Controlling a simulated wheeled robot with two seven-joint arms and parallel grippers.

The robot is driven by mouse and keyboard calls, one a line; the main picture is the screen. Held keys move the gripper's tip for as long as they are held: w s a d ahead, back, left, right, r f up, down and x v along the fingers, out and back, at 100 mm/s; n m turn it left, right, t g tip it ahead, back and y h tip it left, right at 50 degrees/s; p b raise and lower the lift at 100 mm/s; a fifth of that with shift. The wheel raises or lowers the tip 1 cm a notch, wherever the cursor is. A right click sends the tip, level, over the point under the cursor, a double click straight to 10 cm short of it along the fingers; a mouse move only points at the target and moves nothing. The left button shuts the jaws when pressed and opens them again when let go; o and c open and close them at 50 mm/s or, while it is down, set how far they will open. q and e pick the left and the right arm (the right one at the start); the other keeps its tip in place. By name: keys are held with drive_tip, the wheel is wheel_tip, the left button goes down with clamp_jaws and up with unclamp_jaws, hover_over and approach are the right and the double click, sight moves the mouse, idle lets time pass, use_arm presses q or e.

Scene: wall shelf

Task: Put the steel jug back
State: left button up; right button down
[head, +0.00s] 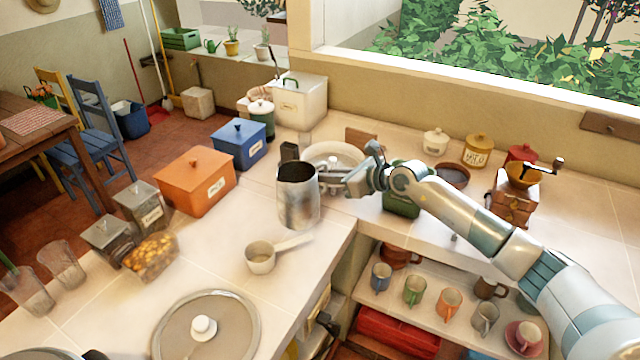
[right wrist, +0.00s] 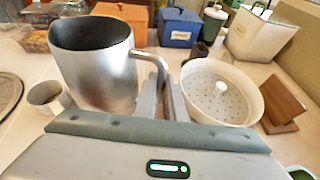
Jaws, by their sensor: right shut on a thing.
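The steel jug (head: 299,205) is a shiny open-topped cylinder with a dark inside, upright at the inner corner of the counter in the head view. My right gripper (head: 338,181) comes from the right and is shut on the jug's handle. In the right wrist view the jug (right wrist: 105,80) fills the upper left, and its curved handle (right wrist: 157,66) runs down between the fingers (right wrist: 168,100). I cannot tell whether the jug's base touches the counter. My left gripper does not show.
A white colander (head: 335,155) stands close behind the jug and gripper. A small white saucepan (head: 261,258) and a large round lid (head: 207,328) lie in front. Orange (head: 195,182) and blue (head: 239,145) boxes stand left. Mugs line a shelf (head: 450,325) below the right counter.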

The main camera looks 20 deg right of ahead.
drive_tip(key=x, duration=0.2)
drive_tip(key=shift+w+a+f, duration=0.1)
drive_tip(key=shift+w+f, duration=0.1)
drive_tip(key=shift+w, duration=0.05)
wheel_tip(320, 180, down, 4)
drive_tip(key=shift+p, duration=0.7)
drive_tip(key=shift+f, duration=0.1)
drive_tip(key=c, duration=1.8)
unclamp_jaws()
drive_tip(key=shift+s, duration=0.1)
drive_tip(key=shift+c, duration=0.2)
